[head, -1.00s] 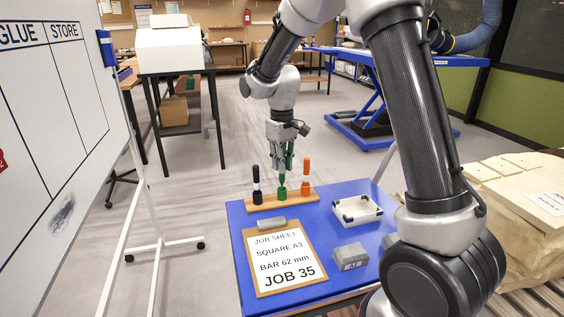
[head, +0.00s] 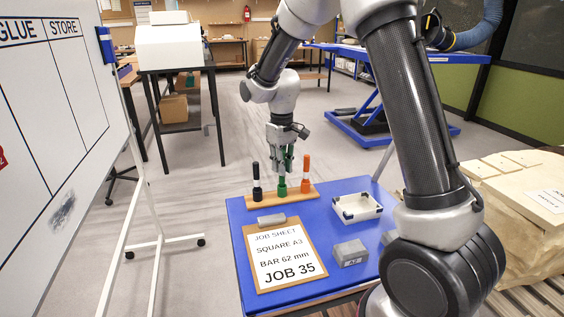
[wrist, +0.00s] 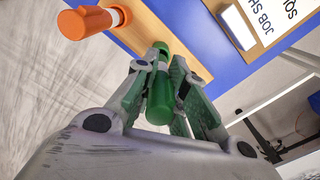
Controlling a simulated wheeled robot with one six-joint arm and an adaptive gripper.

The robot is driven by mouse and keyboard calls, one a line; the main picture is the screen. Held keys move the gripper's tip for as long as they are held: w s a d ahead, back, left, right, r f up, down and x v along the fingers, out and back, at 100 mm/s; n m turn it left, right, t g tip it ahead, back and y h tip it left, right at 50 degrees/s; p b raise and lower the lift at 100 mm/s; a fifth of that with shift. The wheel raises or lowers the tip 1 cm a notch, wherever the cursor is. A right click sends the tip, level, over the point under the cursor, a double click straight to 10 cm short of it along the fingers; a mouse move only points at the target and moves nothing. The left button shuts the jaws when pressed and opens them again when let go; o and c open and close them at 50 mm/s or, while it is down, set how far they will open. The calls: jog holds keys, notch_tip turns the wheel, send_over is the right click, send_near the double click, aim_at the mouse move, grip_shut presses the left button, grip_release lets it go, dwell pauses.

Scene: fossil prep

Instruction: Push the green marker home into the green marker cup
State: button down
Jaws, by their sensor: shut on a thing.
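The green marker (wrist: 160,98) is between the fingers of my gripper (wrist: 163,88) in the wrist view, and the fingers are shut on it. In the head view my gripper (head: 283,162) is over the middle of the wooden rack. The green marker (head: 282,180) stands about upright there, its lower end at the green marker cup (head: 282,191). I cannot tell how deep it sits. The fingers hide its upper part in the head view.
On the wooden rack (head: 268,203), a black marker (head: 256,172) stands left and an orange marker (head: 306,168) right, both close to my gripper. The blue table (head: 315,225) also holds a clipboard (head: 252,250), a grey block (head: 350,253) and a white tray (head: 345,218).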

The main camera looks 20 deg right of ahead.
jog(key=shift+f, duration=1.15)
jog(key=shift+f, duration=0.2)
dwell(0.6)
dwell(0.3)
jog(key=c, duration=1.4)
grip_release()
jog(key=shift+r, duration=0.15)
notch_tip(320, 180, up, 7)
jog(key=shift+f, duration=0.1)
